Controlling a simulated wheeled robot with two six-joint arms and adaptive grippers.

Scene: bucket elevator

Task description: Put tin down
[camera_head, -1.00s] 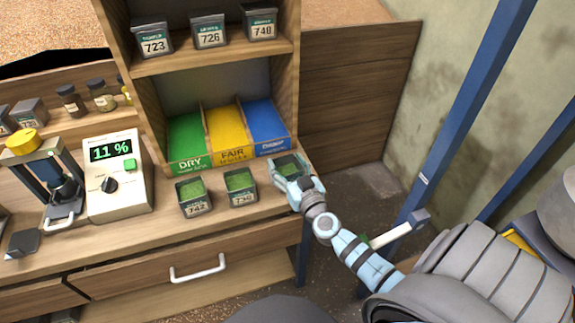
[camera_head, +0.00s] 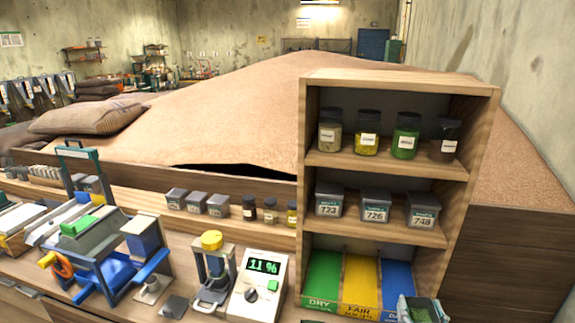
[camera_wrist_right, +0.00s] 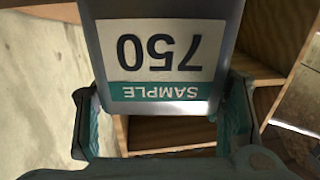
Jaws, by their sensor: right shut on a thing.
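A grey sample tin labelled 750 (camera_wrist_right: 165,50) fills the top of the right wrist view, its label upside down there. My right gripper (camera_wrist_right: 162,105) is shut on it, with a finger on each side. What lies under the tin is out of the head view. My left gripper is not in view.
The wooden shelf (camera_head: 484,160) holds several jars above and tins 723 (camera_head: 328,202), 726 (camera_head: 375,208) and 748 (camera_head: 422,210) below. A moisture meter (camera_head: 258,290) reading 11 % stands left of it. A grain heap (camera_head: 230,110) rises behind.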

